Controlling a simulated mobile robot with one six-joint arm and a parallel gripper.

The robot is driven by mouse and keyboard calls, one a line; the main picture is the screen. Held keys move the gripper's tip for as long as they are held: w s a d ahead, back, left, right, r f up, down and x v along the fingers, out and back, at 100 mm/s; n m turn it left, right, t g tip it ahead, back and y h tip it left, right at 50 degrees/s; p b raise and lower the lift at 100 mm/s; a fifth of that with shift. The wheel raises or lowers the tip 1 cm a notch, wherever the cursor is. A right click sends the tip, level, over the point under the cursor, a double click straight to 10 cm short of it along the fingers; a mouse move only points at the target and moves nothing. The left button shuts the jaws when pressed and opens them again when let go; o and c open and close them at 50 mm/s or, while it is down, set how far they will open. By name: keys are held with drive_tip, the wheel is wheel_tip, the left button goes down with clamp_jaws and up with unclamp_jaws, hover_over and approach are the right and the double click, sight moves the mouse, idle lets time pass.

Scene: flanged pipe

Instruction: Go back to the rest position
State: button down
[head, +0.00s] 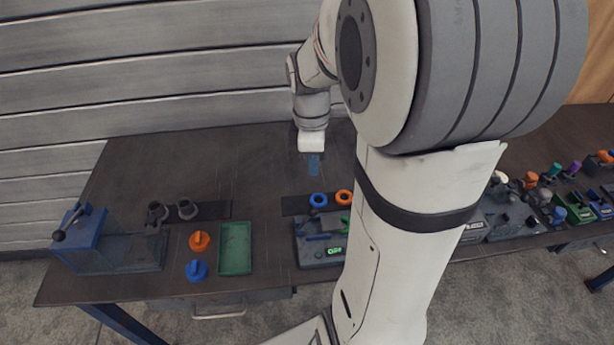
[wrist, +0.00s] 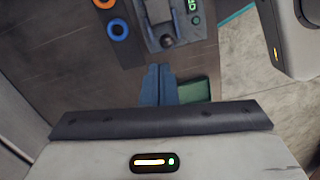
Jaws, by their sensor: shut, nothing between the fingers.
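My gripper (head: 314,168) hangs over the back middle of the dark table (head: 140,165) in the head view, pointing down. Its blue fingers are together and hold nothing. In the wrist view the fingers (wrist: 159,70) are also closed, with bare table around the tips. A blue ring (head: 318,199) and an orange ring (head: 344,197) lie on a dark strip nearer the front than my gripper. My arm hides part of the table right of the middle.
A grey device with a green display (head: 318,252) stands at the front. Small parts crowd the right. The back left table is clear.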

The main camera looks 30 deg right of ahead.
drive_tip(key=shift+d+r, duration=0.1)
drive_tip(key=shift+r, duration=0.15)
idle(0.4)
drive_tip(key=s+a+r+m+t, duration=0.4)
drive_tip(key=s+a+m, duration=0.6)
drive_tip(key=m, duration=0.2)
drive_tip(key=shift+s+r, duration=0.15)
drive_tip(key=shift+s, duration=0.1)
